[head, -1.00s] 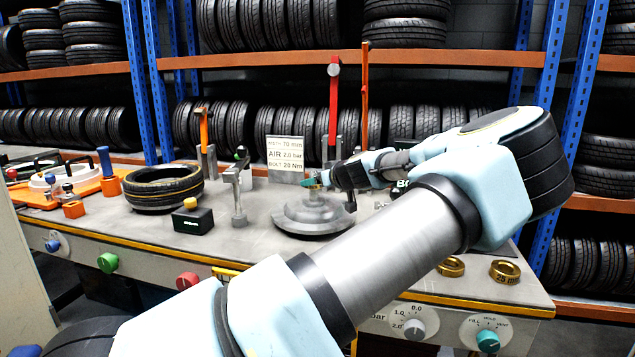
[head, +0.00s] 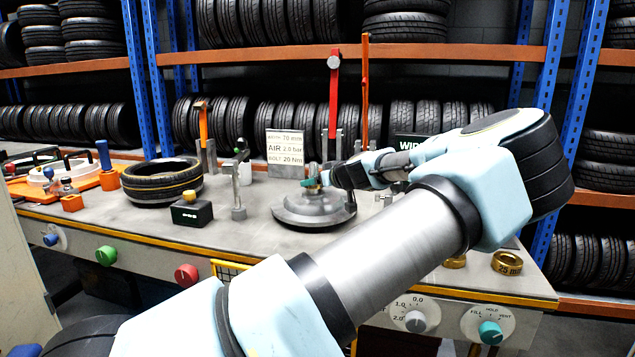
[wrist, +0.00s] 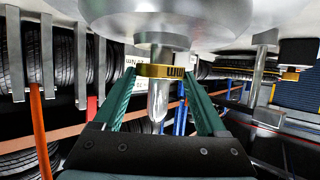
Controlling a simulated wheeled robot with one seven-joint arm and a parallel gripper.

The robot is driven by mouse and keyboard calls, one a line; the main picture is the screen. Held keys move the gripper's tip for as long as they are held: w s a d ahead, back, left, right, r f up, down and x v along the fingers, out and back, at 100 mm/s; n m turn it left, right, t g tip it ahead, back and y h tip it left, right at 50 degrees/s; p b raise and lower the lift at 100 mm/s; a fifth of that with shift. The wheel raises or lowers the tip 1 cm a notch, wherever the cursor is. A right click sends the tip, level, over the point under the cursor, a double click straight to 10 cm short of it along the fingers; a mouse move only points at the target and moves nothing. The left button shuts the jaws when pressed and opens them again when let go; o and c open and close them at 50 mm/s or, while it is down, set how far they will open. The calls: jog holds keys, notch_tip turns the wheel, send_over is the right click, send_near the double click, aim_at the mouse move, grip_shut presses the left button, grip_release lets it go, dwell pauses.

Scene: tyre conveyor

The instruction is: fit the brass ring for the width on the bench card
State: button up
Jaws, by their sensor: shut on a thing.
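My gripper (wrist: 160,73) is shut on a brass ring (wrist: 161,71), one green finger on each side. Part of an upside-down "mm" marking shows on the ring; its number cannot be read. In the wrist view a pointed silver spindle (wrist: 159,104) shows on both sides of the ring, which appears to be around it, below the grey round hub plate (wrist: 150,12). In the head view my green fingertips (head: 312,184) are over the hub plate (head: 300,211); the ring is hidden there. The bench card (head: 285,154) reads 70 mm, AIR 2.0 bar, BOLT 20 Nm.
A brass ring marked 25 mm (head: 507,264) lies at the front right; another brass ring (head: 455,262) is partly behind my arm. A tyre (head: 162,184), a black box (head: 191,212) and a grey post (head: 238,198) stand left of the hub. Red and orange levers rise behind it.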

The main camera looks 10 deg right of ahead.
jog(key=shift+f+b, duration=0.9)
jog(key=shift+f, duration=0.15)
jog(key=o, duration=1.6)
jog(key=shift+c, duration=0.2)
jog(key=b+v, duration=0.2)
jog(key=v, duration=0.8)
jog(key=shift+s+d+r, duration=0.1)
jog(key=shift+s+r, duration=0.1)
jog(key=shift+s, duration=0.15)
